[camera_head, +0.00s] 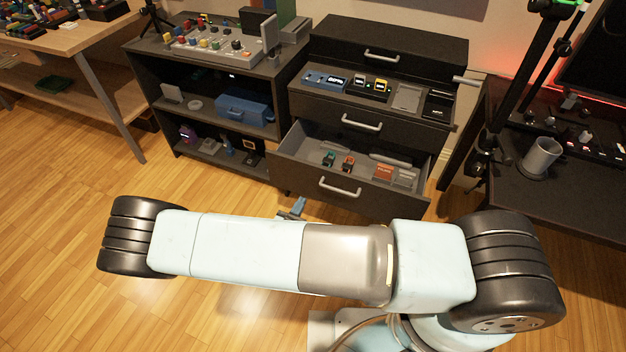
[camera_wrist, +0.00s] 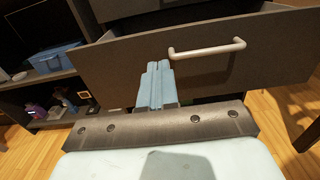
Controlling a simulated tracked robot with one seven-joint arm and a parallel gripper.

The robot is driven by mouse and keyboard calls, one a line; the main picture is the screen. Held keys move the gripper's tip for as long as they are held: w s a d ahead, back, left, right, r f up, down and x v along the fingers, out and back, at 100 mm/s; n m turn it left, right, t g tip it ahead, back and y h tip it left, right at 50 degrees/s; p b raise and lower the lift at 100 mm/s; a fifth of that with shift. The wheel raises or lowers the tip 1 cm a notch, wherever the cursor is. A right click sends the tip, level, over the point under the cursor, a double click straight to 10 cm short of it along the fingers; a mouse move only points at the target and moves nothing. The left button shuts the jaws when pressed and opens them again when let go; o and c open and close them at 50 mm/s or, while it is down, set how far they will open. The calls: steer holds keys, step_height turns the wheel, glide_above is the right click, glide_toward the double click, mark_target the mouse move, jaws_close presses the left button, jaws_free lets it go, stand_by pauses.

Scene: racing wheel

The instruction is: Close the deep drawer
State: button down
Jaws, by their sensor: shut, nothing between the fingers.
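The deep drawer (camera_head: 318,186) is the lowest drawer of the dark cabinet and is pulled out. Its inside shows several small items in the head view. Its front has a pale bar handle (camera_head: 340,187), which also shows in the wrist view (camera_wrist: 207,49). My gripper (camera_head: 299,204) is shut and empty, low in front of the drawer and left of the handle, mostly hidden behind my arm in the head view. In the wrist view the blue fingers (camera_wrist: 155,80) lie together against the view of the drawer front, left of the handle. I cannot tell whether they touch it.
The middle drawer (camera_head: 347,119) is also pulled out, holding small devices. The top drawer (camera_head: 385,58) looks shut. An open shelf (camera_head: 217,128) with a blue toolbox (camera_head: 245,109) stands left. A dark desk (camera_head: 570,185) stands right. Wooden floor lies clear at left.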

mark_target(319, 169)
steer(key=x, duration=1.3)
steer(key=shift+w+d, duration=0.1)
steer(key=shift+w, duration=0.3)
steer(key=shift+w, duration=0.1)
